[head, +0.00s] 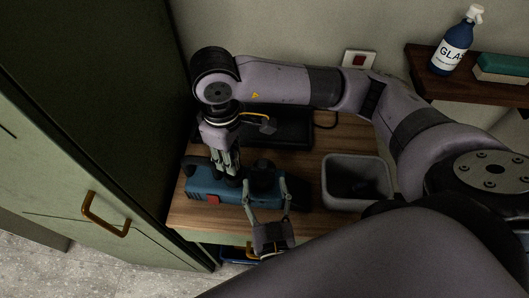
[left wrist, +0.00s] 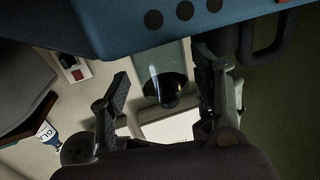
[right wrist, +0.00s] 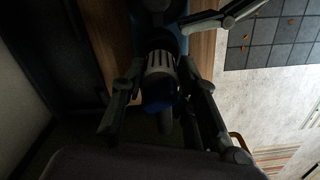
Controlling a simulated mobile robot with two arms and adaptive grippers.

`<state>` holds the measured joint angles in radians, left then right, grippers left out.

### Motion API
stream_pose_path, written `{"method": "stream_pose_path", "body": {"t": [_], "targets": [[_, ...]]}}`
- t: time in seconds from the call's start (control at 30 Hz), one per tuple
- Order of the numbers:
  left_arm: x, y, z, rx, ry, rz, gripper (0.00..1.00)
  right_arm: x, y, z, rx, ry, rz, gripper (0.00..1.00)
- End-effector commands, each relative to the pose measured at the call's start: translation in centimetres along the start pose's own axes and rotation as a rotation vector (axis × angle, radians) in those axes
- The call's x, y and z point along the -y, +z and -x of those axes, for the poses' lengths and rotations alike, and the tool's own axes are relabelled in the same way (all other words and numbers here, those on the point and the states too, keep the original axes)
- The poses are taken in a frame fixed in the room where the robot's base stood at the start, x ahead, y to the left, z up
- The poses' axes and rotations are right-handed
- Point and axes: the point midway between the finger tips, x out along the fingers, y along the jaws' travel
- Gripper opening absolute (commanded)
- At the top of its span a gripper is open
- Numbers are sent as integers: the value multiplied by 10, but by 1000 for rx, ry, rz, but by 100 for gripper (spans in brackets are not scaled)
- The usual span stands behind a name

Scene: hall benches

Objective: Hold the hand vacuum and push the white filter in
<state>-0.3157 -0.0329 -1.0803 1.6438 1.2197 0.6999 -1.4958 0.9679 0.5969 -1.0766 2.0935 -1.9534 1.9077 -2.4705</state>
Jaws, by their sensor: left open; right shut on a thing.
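The blue hand vacuum (head: 228,194) with a red button lies on the wooden bench. My right gripper (head: 230,176) reaches down from above and is shut on it. In the left wrist view, the blue body (left wrist: 200,22) is at the top, and a clear cup (left wrist: 165,70) with a dark end is between the fingers. I cannot make out the white filter for sure.
A grey bin (head: 328,172) stands on the bench to the right. A black flat tray (head: 290,135) lies behind the vacuum. A green cabinet (head: 120,155) with a brass handle is at left. A wall shelf (head: 430,78) holds a blue spray bottle (head: 452,50) and a box.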

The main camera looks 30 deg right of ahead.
Motion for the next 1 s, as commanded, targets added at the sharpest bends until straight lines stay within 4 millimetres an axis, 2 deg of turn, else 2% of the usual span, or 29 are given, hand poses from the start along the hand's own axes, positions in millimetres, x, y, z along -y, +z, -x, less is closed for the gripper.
{"method": "stream_pose_path", "body": {"t": [0.3, 0.5, 0.7, 1.0], "targets": [[0, 1, 62, 4, 2, 1, 58, 0, 0, 0, 0, 0, 0, 9], [0, 1, 91, 3, 1, 0, 58, 0, 0, 0, 0, 0, 0, 9], [0, -1, 104, 0, 0, 2, 58, 0, 0, 0, 0, 0, 0, 9], [0, -1, 105, 0, 0, 2, 58, 0, 0, 0, 0, 0, 0, 9]]}}
